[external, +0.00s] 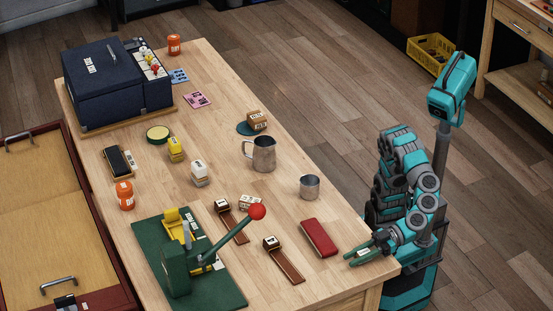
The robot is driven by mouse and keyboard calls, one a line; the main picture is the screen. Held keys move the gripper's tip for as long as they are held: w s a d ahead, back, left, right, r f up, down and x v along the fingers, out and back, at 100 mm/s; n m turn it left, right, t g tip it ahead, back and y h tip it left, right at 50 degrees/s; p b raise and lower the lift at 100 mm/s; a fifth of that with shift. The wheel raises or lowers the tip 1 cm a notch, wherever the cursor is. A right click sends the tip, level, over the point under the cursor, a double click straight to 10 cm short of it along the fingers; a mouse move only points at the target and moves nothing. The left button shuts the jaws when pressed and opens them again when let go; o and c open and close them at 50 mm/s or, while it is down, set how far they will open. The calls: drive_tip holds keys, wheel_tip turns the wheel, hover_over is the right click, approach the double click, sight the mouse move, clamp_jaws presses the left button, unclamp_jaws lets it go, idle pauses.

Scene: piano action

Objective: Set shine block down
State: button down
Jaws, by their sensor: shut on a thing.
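My gripper (360,255) is at the near right corner of the table, low over the top, with its fingers pointing left. It is shut on a small block with a pale face (363,252), which I take to be the shine block. The fingers hide most of it, and its label is too small to read. I cannot tell whether it touches the wooden table (345,274). A red case (318,238) lies just left of my gripper.
Left of the red case are brown strips with small blocks (284,262), and a green press (180,262) with a red-knobbed lever (256,212). A metal cup (309,187) and jug (261,154) stand farther back. Bare tabletop lies between the cup and the table's right edge.

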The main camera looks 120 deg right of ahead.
sight(367, 250)
drive_tip(key=shift+f, duration=0.15)
drive_tip(key=c, duration=0.7)
unclamp_jaws()
drive_tip(key=shift+f, duration=0.1)
drive_tip(key=shift+o, duration=0.2)
drive_tip(key=b, duration=0.2)
drive_tip(key=shift+f+b, duration=0.35)
drive_tip(key=shift+b, duration=0.05)
drive_tip(key=s+r, duration=0.1)
drive_tip(key=s, duration=0.1)
drive_tip(key=s+p, duration=0.1)
drive_tip(key=s, duration=0.1)
drive_tip(key=s+r+p, duration=0.1)
drive_tip(key=s, duration=0.1)
drive_tip(key=shift+s+r, duration=0.35)
drive_tip(key=shift+s, duration=0.05)
drive_tip(key=shift+o, duration=1.3)
drive_tip(key=shift+s+d, duration=0.1)
drive_tip(key=shift+s, duration=0.3)
